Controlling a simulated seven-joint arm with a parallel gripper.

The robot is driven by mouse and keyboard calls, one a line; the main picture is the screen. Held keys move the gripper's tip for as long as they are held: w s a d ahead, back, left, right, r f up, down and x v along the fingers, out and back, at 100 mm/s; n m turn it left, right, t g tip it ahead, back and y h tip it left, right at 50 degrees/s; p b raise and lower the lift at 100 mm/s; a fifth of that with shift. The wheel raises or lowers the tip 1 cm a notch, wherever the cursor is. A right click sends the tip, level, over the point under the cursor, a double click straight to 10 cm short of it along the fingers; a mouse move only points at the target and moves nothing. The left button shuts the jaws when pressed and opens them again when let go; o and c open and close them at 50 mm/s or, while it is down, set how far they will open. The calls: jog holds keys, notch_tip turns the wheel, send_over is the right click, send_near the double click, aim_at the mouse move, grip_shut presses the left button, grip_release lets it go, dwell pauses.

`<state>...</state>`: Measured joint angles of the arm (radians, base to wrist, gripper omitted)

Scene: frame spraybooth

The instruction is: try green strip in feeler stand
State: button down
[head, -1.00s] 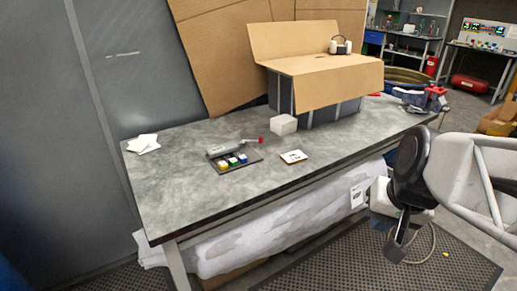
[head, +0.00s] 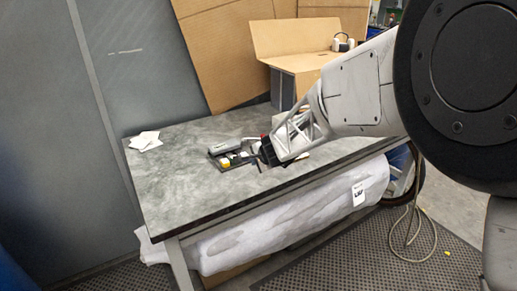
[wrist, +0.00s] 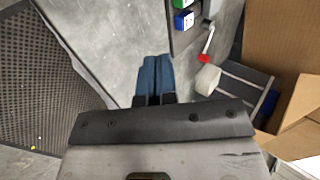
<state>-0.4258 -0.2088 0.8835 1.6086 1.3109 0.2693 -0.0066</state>
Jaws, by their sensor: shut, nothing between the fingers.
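A green piece (wrist: 181,3) shows at the top edge of the wrist view, partly cut off, beside a blue-and-white piece (wrist: 184,20) on a dark tray. In the head view the dark tray (head: 236,166) holds a yellow piece (head: 224,163) and a grey body (head: 224,147). A thin metal lever (wrist: 209,38) ends in a red knob (wrist: 204,58). I cannot tell which part is the feeler stand. My gripper (wrist: 153,60) is shut and empty, pointing down over the bench beside the tray. In the head view my gripper (head: 268,153) hides part of the tray.
A white block (wrist: 207,79) stands close to the right of my fingers, near a cardboard box (wrist: 285,40). White sheets (head: 145,141) lie at the bench's far left. The left part of the bench (head: 175,185) is clear. A wrapped roll (head: 290,220) is below.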

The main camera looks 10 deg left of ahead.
jog(key=shift+x, duration=0.95)
jog(key=shift+s+a, duration=0.1)
jog(key=shift+s, duration=0.05)
jog(key=x, duration=1)
jog(key=shift+w+a, duration=1.4)
jog(key=shift+w, duration=0.05)
jog(key=shift+w, duration=0.1)
jog(key=shift+w+a, duration=0.55)
jog(key=shift+a, duration=0.05)
jog(key=shift+s+d, duration=0.1)
jog(key=shift+d, duration=0.05)
